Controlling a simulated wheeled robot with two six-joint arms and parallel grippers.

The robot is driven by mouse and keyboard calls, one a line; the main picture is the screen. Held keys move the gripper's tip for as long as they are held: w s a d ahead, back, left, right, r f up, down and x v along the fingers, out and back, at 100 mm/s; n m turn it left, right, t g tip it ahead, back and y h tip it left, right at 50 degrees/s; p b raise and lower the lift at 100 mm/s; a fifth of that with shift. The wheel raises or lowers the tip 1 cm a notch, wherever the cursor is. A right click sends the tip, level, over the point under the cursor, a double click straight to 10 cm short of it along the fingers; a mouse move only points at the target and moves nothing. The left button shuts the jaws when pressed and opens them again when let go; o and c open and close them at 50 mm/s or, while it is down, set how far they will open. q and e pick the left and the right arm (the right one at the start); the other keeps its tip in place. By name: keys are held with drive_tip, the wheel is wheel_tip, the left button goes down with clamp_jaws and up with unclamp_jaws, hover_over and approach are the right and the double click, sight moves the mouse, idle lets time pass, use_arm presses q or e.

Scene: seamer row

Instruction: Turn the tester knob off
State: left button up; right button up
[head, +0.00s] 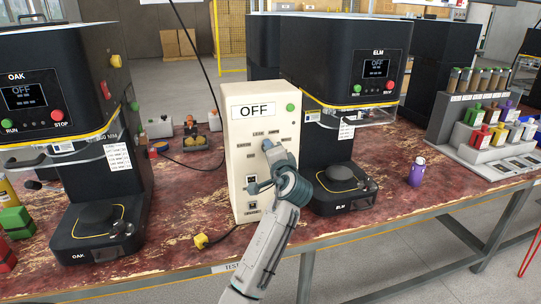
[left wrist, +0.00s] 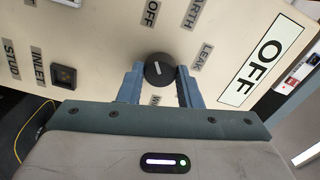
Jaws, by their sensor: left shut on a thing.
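The tester is a cream box (head: 237,175) standing on the worn red bench between the two black machines. Its display (head: 254,111) reads OFF, with a green light beside it. The round black tester knob (left wrist: 160,68) shows in the left wrist view, with a short white mark slanting across it. Which label the mark points to I cannot tell. Labels around it include OFF (left wrist: 151,13), EARTH and LEAK. My left gripper (head: 267,147) is at the tester's face, its blue fingers shut on either side of the knob.
The OAK machine (head: 65,110) stands left and the ELM machine (head: 335,75) close on the right. A yellow plug (head: 202,240) lies by the tester's foot.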

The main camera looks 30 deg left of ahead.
drive_tip(key=shift+w+r, duration=0.15)
drive_tip(key=shift+r, duration=0.1)
use_arm(q)
drive_tip(key=o, duration=1)
drive_tip(key=shift+c, duration=0.2)
drive_tip(key=b+v, duration=0.1)
drive_tip(key=v, duration=1)
drive_tip(key=shift+b, duration=0.35)
use_arm(e)
drive_tip(key=r, duration=0.1)
drive_tip(key=w+r, duration=0.1)
drive_tip(key=r, duration=0.1)
drive_tip(key=w+r, duration=0.1)
drive_tip(key=shift+w+a+r, duration=0.15)
drive_tip(key=shift+a+r, duration=0.05)
drive_tip(key=shift+a, duration=0.15)
use_arm(q)
drive_tip(key=shift+w+f, duration=0.1)
